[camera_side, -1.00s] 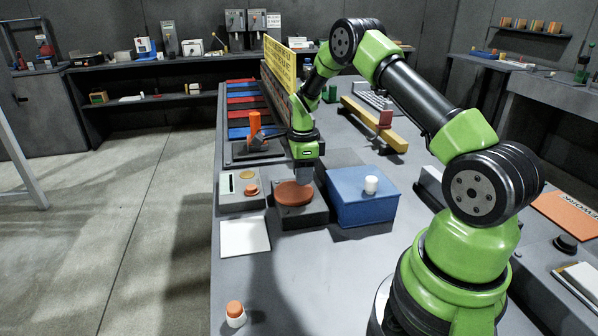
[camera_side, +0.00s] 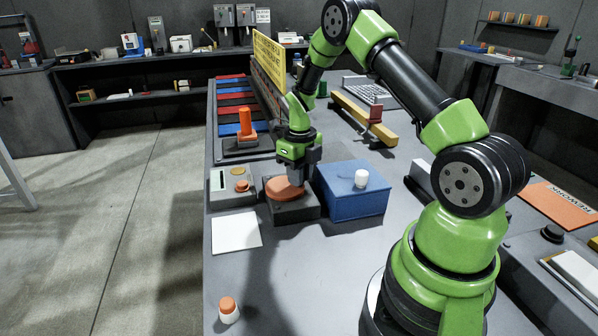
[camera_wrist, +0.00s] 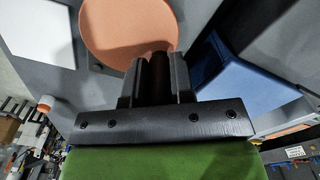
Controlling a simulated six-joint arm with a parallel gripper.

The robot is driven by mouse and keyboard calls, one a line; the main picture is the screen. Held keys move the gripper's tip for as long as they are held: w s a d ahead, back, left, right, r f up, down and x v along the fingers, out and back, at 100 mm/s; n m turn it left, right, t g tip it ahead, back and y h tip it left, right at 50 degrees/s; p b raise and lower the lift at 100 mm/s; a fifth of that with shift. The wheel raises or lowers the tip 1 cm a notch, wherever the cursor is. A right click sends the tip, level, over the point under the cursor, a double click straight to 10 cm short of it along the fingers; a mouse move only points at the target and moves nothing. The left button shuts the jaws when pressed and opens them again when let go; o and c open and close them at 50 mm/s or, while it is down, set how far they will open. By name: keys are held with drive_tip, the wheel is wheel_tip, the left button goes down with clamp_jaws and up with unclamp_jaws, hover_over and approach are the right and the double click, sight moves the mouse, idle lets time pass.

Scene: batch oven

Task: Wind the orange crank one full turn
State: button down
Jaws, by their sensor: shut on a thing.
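The orange crank (camera_side: 283,189) is a round orange disc on a dark grey block (camera_side: 296,209) on the bench. In the wrist view, the disc (camera_wrist: 122,27) lies just beyond my fingers. My gripper (camera_side: 297,180) points down at the disc's far right edge. In the wrist view, my gripper (camera_wrist: 158,70) is shut on a dark upright handle (camera_wrist: 160,72) by the disc's rim. The fingers hide most of the handle, and how it joins the disc cannot be seen.
A blue box (camera_side: 352,192) with a white knob stands close on the right. A grey panel (camera_side: 230,192) with an orange button is close on the left. A white plate (camera_side: 236,232) lies in front. An upright orange handle (camera_side: 245,126) stands behind. The bench front is mostly clear.

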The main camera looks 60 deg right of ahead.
drive_tip(key=shift+s+a+m, duration=0.1)
drive_tip(key=shift+a+m, duration=0.25)
drive_tip(key=shift+m, duration=0.85)
drive_tip(key=c, duration=1)
unclamp_jaws()
drive_tip(key=shift+r, duration=0.1)
wheel_tip(320, 180, up, 10)
drive_tip(key=shift+f, duration=0.1)
